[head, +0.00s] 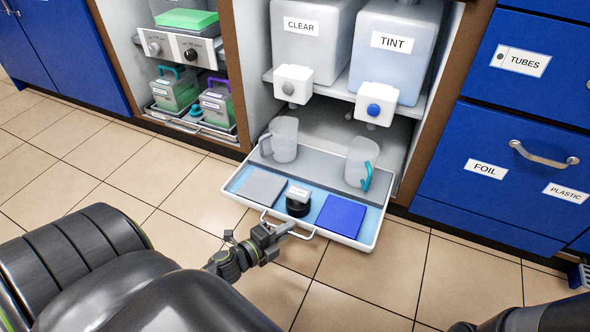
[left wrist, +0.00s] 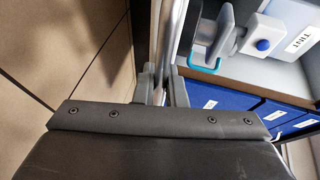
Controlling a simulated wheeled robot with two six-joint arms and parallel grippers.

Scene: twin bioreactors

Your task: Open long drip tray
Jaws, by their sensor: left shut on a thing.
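The long drip tray (head: 375,228) is a white-rimmed tray standing out from the bay under the two dispensers in the head view. A pale wire handle (head: 307,237) is on its front. My left gripper (head: 283,230) is shut on this handle, in front of the tray. In the left wrist view, the fingers (left wrist: 163,92) close around a thin grey bar. Two clear jugs, a grey pad, a blue pad and a small black item with a white label sit on the tray. My right gripper is out of view; only a dark part of my arm shows at the lower right.
The CLEAR (head: 302,50) and TINT (head: 392,70) dispensers stand on the shelf above, their taps over the tray. A smaller tray with green-filled containers (head: 175,92) is at the left. Blue drawers (head: 480,140) with handles are at the right. Tiled floor lies open in front.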

